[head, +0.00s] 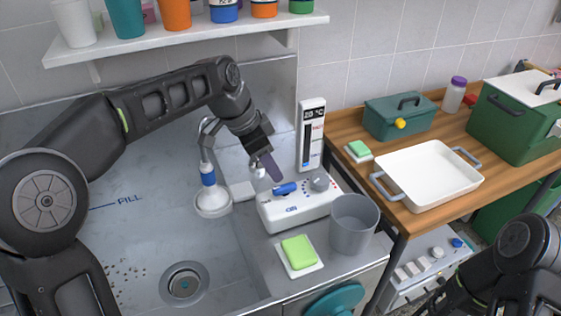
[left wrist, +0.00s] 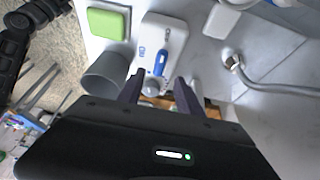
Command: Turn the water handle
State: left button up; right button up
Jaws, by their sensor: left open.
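The water handle (head: 285,188) is a blue lever on top of a white control box (head: 290,212) beside the sink. A grey knob (head: 319,183) sits to its right on the box. In the left wrist view the blue handle (left wrist: 160,62) lies just beyond and between my fingertips. My left gripper (head: 268,170) points down, open and empty, above and slightly left of the handle; its fingers (left wrist: 157,88) stand apart and I see no contact. My right arm shows at the lower right of the head view, with its gripper dark and partly cut off.
A grey cup (head: 352,224) and a green sponge (head: 298,252) stand close to the box. A temperature display (head: 311,135) stands behind it. A white tray (head: 430,175) lies on the wooden counter.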

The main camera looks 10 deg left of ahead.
aim_at(284, 185)
pick_arm(q)
jog(key=shift+p+x, duration=0.55)
jog(key=shift+x, duration=3.25)
jog(key=shift+d+r, duration=0.1)
jog(key=shift+c, duration=0.3)
grip_shut()
